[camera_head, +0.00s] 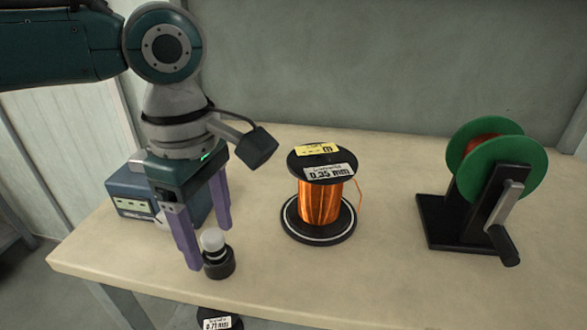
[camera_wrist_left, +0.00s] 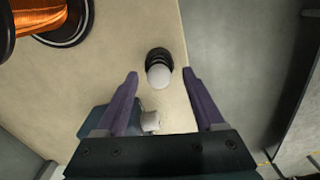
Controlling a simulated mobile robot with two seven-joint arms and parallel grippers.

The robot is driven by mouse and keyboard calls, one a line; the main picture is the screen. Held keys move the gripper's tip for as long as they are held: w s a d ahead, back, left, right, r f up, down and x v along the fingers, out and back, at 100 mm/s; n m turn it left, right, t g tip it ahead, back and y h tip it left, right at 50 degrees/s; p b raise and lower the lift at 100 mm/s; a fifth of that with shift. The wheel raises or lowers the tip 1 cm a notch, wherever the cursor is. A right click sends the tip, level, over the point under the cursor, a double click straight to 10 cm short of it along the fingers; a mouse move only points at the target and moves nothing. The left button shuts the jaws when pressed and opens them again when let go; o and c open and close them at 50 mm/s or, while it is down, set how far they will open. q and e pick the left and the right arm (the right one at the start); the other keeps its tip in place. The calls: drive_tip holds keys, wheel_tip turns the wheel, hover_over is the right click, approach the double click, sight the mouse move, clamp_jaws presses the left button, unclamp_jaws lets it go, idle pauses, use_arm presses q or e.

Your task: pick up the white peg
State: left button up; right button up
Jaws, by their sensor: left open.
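The white peg (camera_head: 212,240) stands upright in a small black round base (camera_head: 219,264) near the front left of the table. My left gripper (camera_head: 209,246) points down at it, with its purple fingers apart. In the head view one finger is just left of the peg and the other is behind it. In the left wrist view the peg (camera_wrist_left: 159,76) shows between and slightly beyond the fingertips (camera_wrist_left: 160,76), with its black base (camera_wrist_left: 158,57) behind it. I see no finger touching the peg. My right gripper is not in view.
A spool of copper wire (camera_head: 320,205) stands right of the peg. A green-flanged winder with a crank (camera_head: 497,165) stands at the right. A teal box (camera_head: 131,194) sits behind my left gripper. The table's front edge (camera_head: 160,287) is close to the peg. Another labelled spool (camera_head: 218,320) shows below the edge.

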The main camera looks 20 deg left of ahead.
use_arm(q)
drive_tip(key=shift+f, duration=0.35)
drive_tip(key=shift+c, duration=0.3)
clamp_jaws()
